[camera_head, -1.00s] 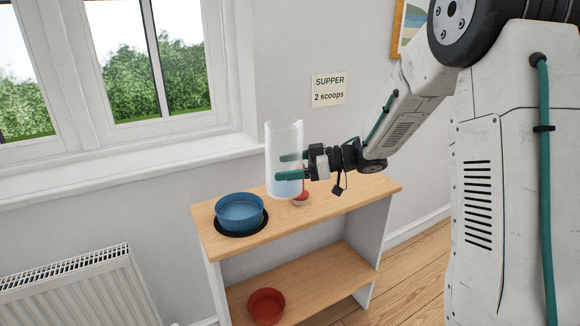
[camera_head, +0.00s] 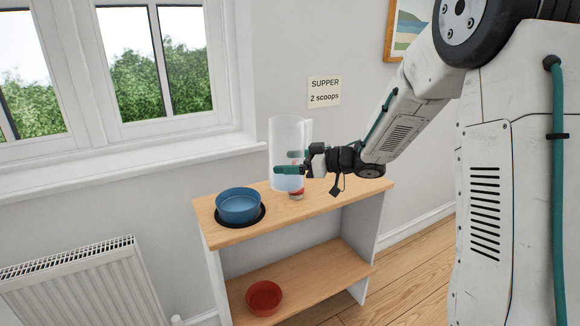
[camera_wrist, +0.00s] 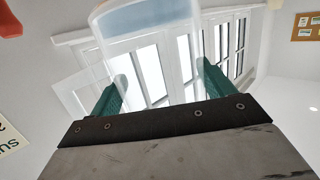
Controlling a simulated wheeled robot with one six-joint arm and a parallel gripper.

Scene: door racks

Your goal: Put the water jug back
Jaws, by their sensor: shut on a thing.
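The water jug (camera_head: 287,134) is clear, with a little bluish water low inside. My gripper (camera_head: 290,163) is shut on it, with one green finger on each side. The jug looks upright and seems to be above the shelf top, near its back; I cannot tell whether its base touches. In the wrist view the jug (camera_wrist: 150,28) stands between my green fingers (camera_wrist: 160,85). A blue bowl (camera_head: 239,206) with water sits on a round black mat (camera_head: 222,222) at the left of the wooden shelf top (camera_head: 325,200).
A small red and white thing (camera_head: 297,194) shows partly behind the jug. A red bowl (camera_head: 264,297) sits on the lower shelf (camera_head: 315,272). A note (camera_head: 324,91) reading "SUPPER 2 scoops" is on the wall. A radiator (camera_head: 85,285) stands at left. The shelf top's right part is clear.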

